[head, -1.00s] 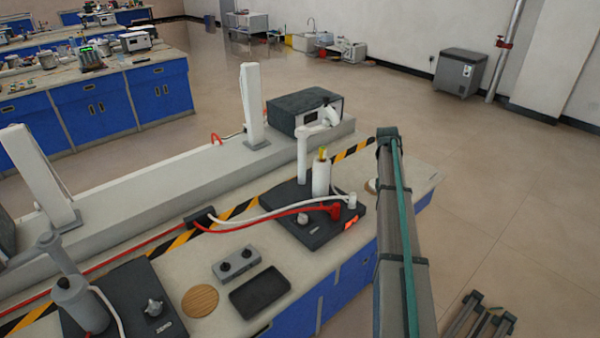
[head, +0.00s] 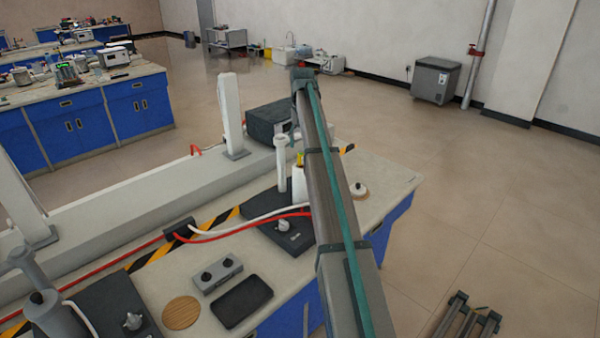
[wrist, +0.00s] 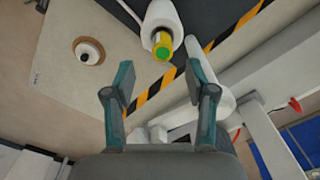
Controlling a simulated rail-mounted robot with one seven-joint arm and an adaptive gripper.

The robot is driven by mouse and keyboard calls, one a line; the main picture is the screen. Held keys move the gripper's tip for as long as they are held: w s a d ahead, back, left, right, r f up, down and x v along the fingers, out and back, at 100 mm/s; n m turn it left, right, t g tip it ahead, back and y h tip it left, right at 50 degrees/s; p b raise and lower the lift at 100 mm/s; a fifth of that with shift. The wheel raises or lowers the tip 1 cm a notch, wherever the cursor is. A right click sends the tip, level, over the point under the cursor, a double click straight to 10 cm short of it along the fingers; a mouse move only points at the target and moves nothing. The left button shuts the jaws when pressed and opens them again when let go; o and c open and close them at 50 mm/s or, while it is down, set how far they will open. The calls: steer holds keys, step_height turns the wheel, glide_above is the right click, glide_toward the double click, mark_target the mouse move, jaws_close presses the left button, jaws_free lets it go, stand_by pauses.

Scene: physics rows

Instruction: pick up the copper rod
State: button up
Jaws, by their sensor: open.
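I cannot make out a clearly copper-coloured rod in either view. A yellow piece with a green end (wrist: 162,48) sticks out of a white cylinder (wrist: 160,18) in the wrist view. In the head view the white cylinder (head: 298,183) stands on a dark base (head: 262,222), partly hidden behind my arm. My gripper (wrist: 158,85) is open and empty in the wrist view. Its two teal fingers are apart, with the yellow piece showing beyond the gap, no contact visible. In the head view my gripper is hidden behind my arm.
A white post (head: 281,165) stands beside the cylinder. Red (head: 235,228) and white hoses cross the bench. A grey knobbed block (head: 218,275), a dark tray (head: 241,300) and a wooden disc (head: 181,313) lie in front. A small round white piece (wrist: 89,51) sits near the bench edge.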

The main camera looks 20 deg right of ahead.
mark_target(301, 154)
steer(key=shift+s+a+f+p, duration=0.1)
steer(key=shift+f+p, duration=0.5)
steer(key=shift+f, duration=1)
steer(key=shift+a+f+p, duration=0.1)
steer(key=shift+f+p, duration=0.45)
steer(key=shift+f, duration=1.05)
jaws_close()
